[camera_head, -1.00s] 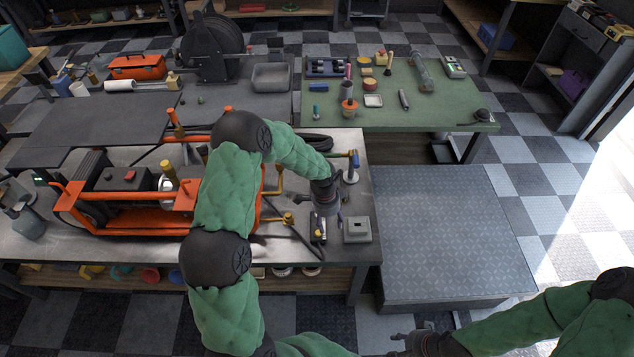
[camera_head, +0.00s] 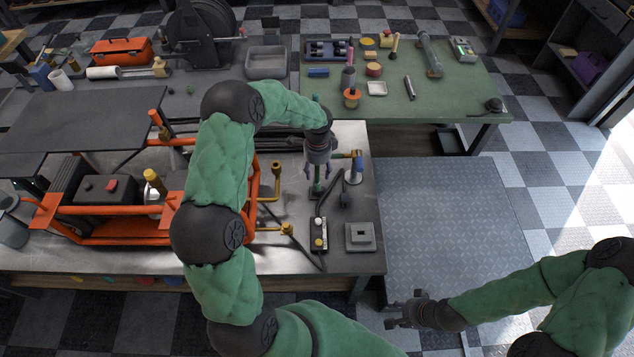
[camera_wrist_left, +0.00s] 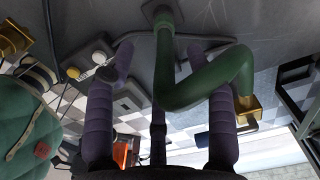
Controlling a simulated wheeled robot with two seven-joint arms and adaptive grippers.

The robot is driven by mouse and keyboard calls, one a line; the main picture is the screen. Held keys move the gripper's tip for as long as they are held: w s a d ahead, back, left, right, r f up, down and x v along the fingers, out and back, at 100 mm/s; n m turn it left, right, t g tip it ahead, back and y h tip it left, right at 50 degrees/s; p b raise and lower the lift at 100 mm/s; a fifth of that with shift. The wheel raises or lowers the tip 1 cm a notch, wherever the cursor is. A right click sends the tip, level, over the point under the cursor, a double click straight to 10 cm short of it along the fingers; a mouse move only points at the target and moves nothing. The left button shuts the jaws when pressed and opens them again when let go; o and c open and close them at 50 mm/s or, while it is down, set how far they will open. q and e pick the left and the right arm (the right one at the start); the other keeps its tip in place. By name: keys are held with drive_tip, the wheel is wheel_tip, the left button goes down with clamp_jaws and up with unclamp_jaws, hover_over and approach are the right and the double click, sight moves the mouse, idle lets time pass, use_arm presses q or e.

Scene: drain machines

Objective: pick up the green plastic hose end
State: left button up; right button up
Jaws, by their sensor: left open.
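The green plastic hose end shows in the left wrist view as a bent green tube (camera_wrist_left: 208,86) with a brass fitting (camera_wrist_left: 247,108) at its tip. It rises from a grey base (camera_wrist_left: 160,13). In the head view, part of the green tube (camera_head: 318,187) shows below my left gripper (camera_head: 318,172). The left gripper's purple fingers are open, pointing down, with the tube between and in front of them in the wrist view. I cannot tell whether they touch it. My right gripper (camera_head: 402,309) is open and empty, near the platform at lower right.
An orange-framed machine (camera_head: 110,238) stands left of the left gripper on the metal bench. A black box with knobs (camera_head: 319,234) and a grey block (camera_head: 360,237) lie nearer the front edge. A green table (camera_head: 450,105) with small objects stands behind.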

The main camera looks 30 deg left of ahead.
sight(317, 182)
use_arm(q)
wheel_tip(317, 182, down, 4)
drive_tip(key=shift+f+b, duration=0.15)
drive_tip(key=shift+b, duration=0.3)
drive_tip(key=f, duration=0.1)
drive_tip(key=f+b, duration=0.1)
drive_tip(key=f, duration=0.1)
drive_tip(key=f+b, duration=0.1)
drive_tip(key=f, duration=0.1)
drive_tip(key=shift+w+a, duration=0.25)
drive_tip(key=shift+w, duration=0.05)
clamp_jaws()
